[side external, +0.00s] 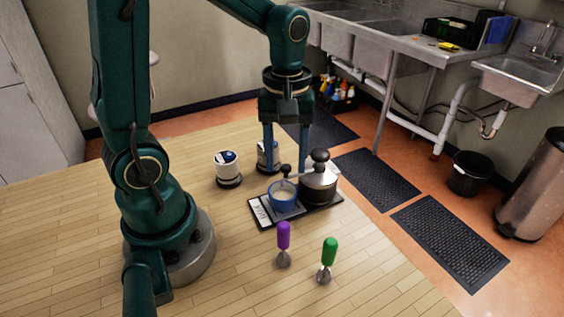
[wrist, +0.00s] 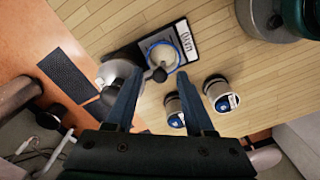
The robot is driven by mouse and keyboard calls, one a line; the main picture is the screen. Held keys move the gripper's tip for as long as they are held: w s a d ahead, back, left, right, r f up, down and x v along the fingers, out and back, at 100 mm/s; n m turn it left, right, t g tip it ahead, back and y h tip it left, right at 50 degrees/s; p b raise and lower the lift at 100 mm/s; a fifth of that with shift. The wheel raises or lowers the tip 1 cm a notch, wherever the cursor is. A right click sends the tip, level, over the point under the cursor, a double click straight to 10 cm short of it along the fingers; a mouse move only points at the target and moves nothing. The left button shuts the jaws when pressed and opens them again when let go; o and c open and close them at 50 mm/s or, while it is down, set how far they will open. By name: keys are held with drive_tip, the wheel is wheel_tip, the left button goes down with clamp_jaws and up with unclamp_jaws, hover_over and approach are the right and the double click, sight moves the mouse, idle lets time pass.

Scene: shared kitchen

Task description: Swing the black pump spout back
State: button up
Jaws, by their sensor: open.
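A steel pump pot (side external: 318,188) with a black top knob (side external: 320,156) stands on a black tray (side external: 262,220) with a white label. Its spout arm reaches left to a black spout tip (side external: 286,170), which is above a blue-rimmed cup (side external: 282,202) of pale contents. In the wrist view the black spout tip (wrist: 160,74) overlaps the near edge of the cup (wrist: 151,43) and appears between my fingertips. My gripper (side external: 286,165) points down with its blue fingers wide apart and empty. The wrist view shows my gripper (wrist: 159,76) open, one finger either side of the tip; contact is not visible.
Two white-and-blue jars, one (side external: 228,172) left of the tray and one (side external: 262,155) behind my finger, stand close by. A purple-handled tool (side external: 283,238) and a green-handled tool (side external: 328,255) stand in front.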

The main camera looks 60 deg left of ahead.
clamp_jaws()
idle(1.4)
